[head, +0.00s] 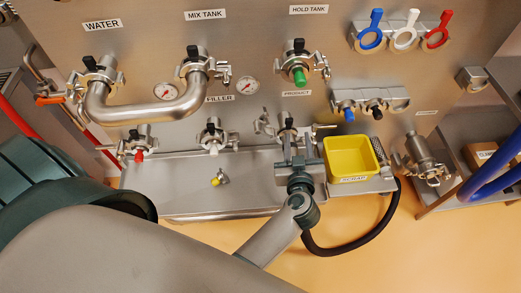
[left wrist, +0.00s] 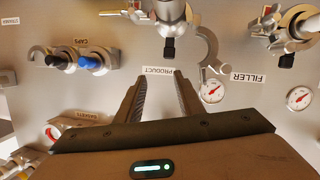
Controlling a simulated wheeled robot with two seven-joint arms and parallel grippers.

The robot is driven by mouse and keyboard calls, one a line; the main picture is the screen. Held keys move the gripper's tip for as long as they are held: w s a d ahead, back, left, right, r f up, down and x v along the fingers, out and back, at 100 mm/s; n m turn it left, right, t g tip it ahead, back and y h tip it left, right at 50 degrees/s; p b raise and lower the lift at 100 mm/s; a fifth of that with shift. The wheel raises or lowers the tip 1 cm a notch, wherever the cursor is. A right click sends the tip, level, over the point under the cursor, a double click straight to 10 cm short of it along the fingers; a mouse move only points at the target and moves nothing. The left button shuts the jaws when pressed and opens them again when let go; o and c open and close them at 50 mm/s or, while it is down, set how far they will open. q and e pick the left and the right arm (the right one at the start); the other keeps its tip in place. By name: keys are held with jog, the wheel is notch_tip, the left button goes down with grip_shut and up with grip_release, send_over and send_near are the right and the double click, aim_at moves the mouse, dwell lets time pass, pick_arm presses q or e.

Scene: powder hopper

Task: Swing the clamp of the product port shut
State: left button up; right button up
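The product port (head: 287,134) is on the steel panel below the PRODUCT label, and its black knob (left wrist: 169,48) shows at the top of the left wrist view. The port's clamp (head: 263,125) hangs open, its curved jaw swung out to the left in the head view. In the left wrist view the open jaw (left wrist: 209,45) stands to the right of the port. My left gripper (head: 298,153) is just in front of the port. Its two fingers (left wrist: 158,80) are apart with nothing between them. Whether they touch the port is unclear. My right gripper is out of view.
The filler port (head: 212,135) is to the left, above a steel tray (head: 180,180) holding a small fitting (head: 220,178). A yellow scrap bin (head: 350,158) stands close on the right. A black hose (head: 352,245) loops below it. The green-capped hold tank port (head: 299,72) is above.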

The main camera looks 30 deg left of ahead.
pick_arm(q)
jog(key=s+d+r+m+t+h, duration=0.1)
jog(key=d+r+m+t+h, duration=0.2)
jog(key=r+h, duration=0.25)
jog(key=s+d+r+m+t+h, duration=0.2)
jog(key=d+r+m+t+h, duration=0.15)
jog(key=r, duration=0.35)
jog(key=s+d+f+m+g+h, duration=0.5)
jog(key=s+f+m+g+h, duration=0.1)
jog(key=s+m+h, duration=0.1)
jog(key=s+a+f+n+g+y, duration=0.2)
jog(key=s+a+f+g+y, duration=0.3)
jog(key=s+a+f, duration=0.55)
jog(key=s+a+f+n+g+y, duration=0.2)
jog(key=s+a+f+g+y, duration=0.35)
jog(key=f, duration=0.75)
jog(key=s+a+f+g+h, duration=0.1)
jog(key=s+a+f, duration=0.15)
jog(key=f, duration=0.85)
jog(key=s+a+f+g, duration=0.1)
jog(key=s+f, duration=0.2)
jog(key=f, duration=0.9)
jog(key=s+a+f, duration=0.2)
jog(key=s+f, duration=1.2)
jog(key=s, duration=0.3)
jog(key=shift+a+g, duration=0.35)
jog(key=shift+g, duration=0.05)
